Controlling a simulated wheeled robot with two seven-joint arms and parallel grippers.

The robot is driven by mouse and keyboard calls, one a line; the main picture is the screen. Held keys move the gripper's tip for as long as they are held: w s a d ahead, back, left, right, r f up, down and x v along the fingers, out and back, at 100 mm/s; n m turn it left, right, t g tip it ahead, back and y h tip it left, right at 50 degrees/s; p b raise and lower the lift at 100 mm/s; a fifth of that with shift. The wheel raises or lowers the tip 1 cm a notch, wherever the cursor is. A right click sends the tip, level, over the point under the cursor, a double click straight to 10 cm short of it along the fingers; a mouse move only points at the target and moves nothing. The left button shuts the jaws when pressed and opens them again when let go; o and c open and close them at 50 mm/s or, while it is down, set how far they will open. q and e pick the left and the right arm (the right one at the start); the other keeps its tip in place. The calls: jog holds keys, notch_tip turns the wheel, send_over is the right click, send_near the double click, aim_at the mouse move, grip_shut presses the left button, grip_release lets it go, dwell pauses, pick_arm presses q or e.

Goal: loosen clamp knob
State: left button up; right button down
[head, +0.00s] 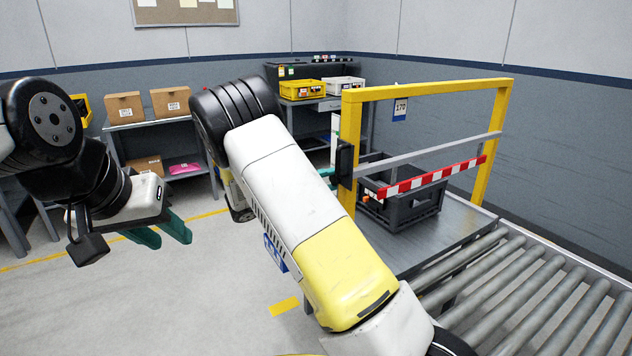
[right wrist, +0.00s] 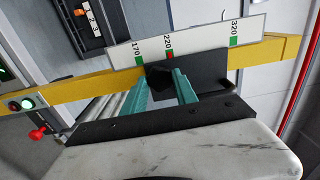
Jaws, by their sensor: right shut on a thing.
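The black clamp knob (right wrist: 159,78) sits on a black clamp block (right wrist: 208,70) on the yellow post (right wrist: 90,92). In the head view the clamp block (head: 345,165) is on the gate's left post. My right gripper (right wrist: 163,80) has its teal fingers on either side of the knob and is shut on it. In the head view my right arm hides most of that gripper. A white scale (right wrist: 190,42) by the post reads 170, 220 and 320, with a red mark at 220 and green marks at the others. My left gripper (head: 160,233) is open and empty at left.
The yellow gate (head: 430,90) carries a red-and-white striped bar (head: 430,177). A dark crate (head: 405,213) stands under it, beside a roller conveyor (head: 520,290). A card reading 170 (head: 400,108) hangs on the wall. Shelves with boxes (head: 125,107) stand at back left.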

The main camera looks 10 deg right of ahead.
jog(key=c, duration=1)
grip_release()
jog(key=shift+o, duration=0.2)
jog(key=v, duration=0.8)
jog(key=shift+d, duration=0.1)
